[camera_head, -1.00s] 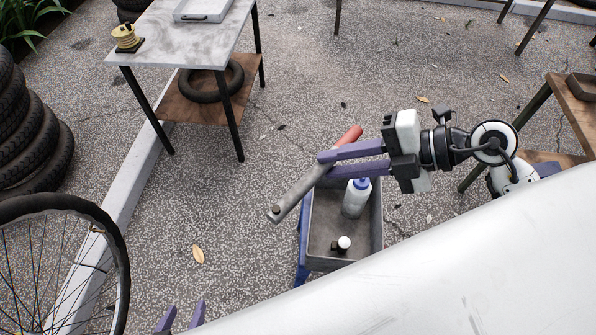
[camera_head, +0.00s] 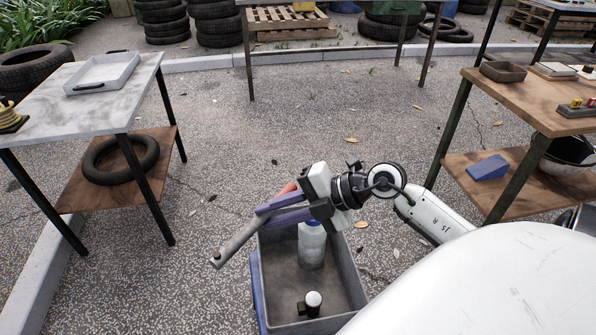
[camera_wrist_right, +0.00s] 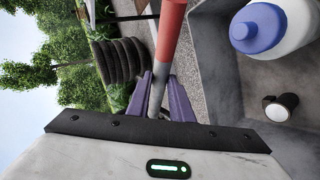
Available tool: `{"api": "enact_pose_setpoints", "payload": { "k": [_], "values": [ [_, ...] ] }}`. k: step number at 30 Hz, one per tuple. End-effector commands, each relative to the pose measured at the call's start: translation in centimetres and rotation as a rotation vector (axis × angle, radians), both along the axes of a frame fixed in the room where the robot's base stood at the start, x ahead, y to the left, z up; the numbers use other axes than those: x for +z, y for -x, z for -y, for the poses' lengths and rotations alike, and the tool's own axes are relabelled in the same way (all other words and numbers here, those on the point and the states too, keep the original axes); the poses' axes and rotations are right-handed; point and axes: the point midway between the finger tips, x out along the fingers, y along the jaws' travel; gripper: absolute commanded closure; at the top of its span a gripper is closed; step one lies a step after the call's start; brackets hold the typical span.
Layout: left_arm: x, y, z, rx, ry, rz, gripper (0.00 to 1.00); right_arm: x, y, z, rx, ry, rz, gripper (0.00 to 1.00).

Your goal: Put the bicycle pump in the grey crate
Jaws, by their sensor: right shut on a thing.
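The bicycle pump is a grey tube (camera_head: 238,240) with a red end (camera_head: 288,188). My right gripper (camera_head: 264,216) is shut on it, and the pump is held tilted above the left side of the grey crate (camera_head: 358,288). The crate (camera_wrist_right: 222,75) is right of the pump there. A white bottle with a blue cap (camera_head: 312,246) and a small white-topped dark item (camera_head: 313,301) are in the crate. My left gripper is out of view.
A marble-topped table (camera_head: 48,108) with a pale tray (camera_head: 104,72) stands left, with a tyre (camera_head: 121,160) on its lower shelf. A wooden bench (camera_head: 528,104) with a blue block (camera_head: 488,167) stands right. The floor beyond the crate is mostly clear.

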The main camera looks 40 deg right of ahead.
Motion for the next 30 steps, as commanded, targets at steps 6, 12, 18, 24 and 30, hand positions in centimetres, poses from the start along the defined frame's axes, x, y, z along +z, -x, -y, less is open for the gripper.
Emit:
{"api": "enact_pose_setpoints", "payload": {
  "k": [6,12,18,24,30],
  "values": [
    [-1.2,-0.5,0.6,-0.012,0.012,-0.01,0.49,-4.5,0.0,0.0,-0.002,-0.003,-0.001,1.0],
    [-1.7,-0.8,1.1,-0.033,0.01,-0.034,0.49,-6.3,0.0,0.0,-0.001,-0.002,0.0,1.0],
    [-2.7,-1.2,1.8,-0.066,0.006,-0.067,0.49,-9.1,0.0,-0.1,-0.002,-0.003,0.0,1.0],
    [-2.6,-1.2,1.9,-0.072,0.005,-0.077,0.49,-9.5,0.1,0.0,0.0,0.002,-0.002,1.0],
    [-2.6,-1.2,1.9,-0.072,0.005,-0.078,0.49,-9.6,0.2,0.0,0.001,0.001,-0.006,0.62]
  ]
}}
